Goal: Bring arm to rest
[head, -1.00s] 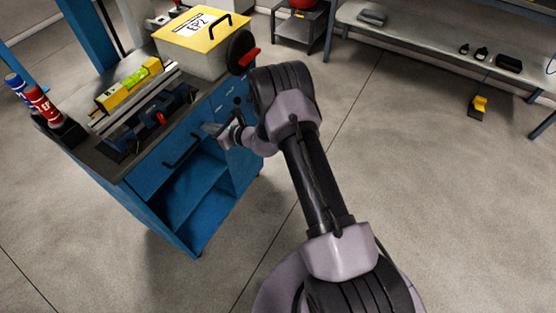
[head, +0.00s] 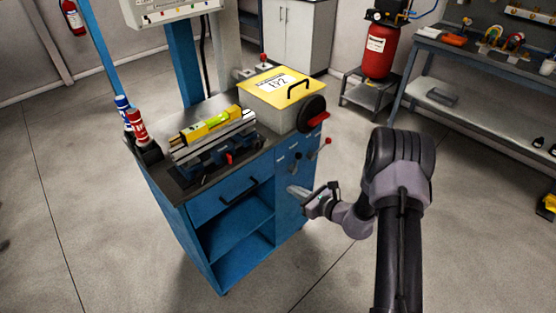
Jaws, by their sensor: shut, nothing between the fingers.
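My arm (head: 395,240) rises from the bottom right of the head view and bends at a dark elbow. Its forearm folds back down and to the left. My gripper (head: 293,190) points left, at the right front side of the blue cabinet (head: 220,204). It is shut and holds nothing. Whether the tips touch the cabinet or hang just in front of it is hard to tell.
A yellow-lidded box (head: 275,87), a vise-like fixture (head: 213,140) with a yellow level (head: 207,127), and spray cans (head: 137,126) stand on the cabinet. Levers (head: 319,150) stick out at its right. A workbench (head: 470,70) and red tank (head: 380,50) stand behind. The floor is clear around.

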